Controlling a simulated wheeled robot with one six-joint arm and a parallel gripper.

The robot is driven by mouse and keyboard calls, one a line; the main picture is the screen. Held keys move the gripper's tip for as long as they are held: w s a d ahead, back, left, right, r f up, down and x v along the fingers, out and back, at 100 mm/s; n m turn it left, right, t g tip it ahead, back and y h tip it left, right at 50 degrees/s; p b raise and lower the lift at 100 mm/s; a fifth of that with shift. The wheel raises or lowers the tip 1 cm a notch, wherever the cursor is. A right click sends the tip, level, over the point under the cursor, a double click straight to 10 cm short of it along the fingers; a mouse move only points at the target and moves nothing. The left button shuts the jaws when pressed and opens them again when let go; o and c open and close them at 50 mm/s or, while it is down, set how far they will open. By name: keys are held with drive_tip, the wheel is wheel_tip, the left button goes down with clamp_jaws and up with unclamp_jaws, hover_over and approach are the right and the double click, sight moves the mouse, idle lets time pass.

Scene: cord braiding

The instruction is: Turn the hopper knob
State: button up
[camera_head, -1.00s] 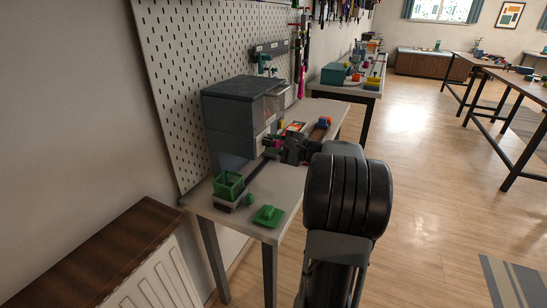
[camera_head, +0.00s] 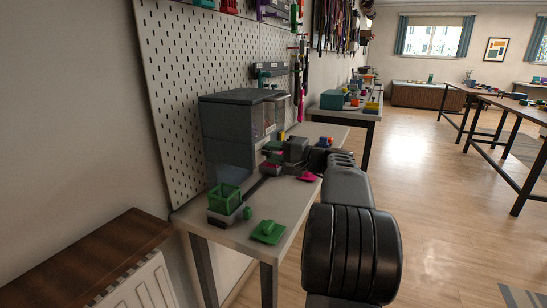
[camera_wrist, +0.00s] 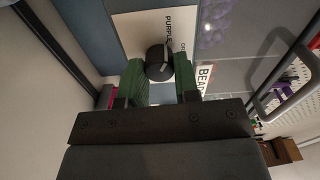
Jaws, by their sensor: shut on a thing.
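The hopper (camera_head: 228,135) is a grey box with a clear front, standing on the narrow table against the pegboard. In the wrist view its front panel (camera_wrist: 135,33) carries a label reading "PURPLE" and part of another word. The hopper knob (camera_wrist: 159,62) is black and round with a pale pointer line. My gripper (camera_wrist: 159,72) has green fingers, one on each side of the knob, and is shut on it. In the head view my gripper (camera_head: 272,154) is at the hopper's front, and the knob is hidden there.
A green open bin (camera_head: 225,194) and a green lid-like piece (camera_head: 268,232) sit on the near table end. A pink piece (camera_head: 307,177) lies by the table's right edge. A handle (camera_wrist: 287,88) juts out beside the clear front. Open floor lies right.

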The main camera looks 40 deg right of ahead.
idle(0.4)
drive_tip(key=o, duration=0.9)
drive_tip(key=p+v, duration=0.2)
drive_tip(key=v, duration=1.2)
drive_tip(key=shift+p, duration=0.35)
drive_tip(key=shift+w+a, duration=0.1)
drive_tip(key=shift+a, duration=0.05)
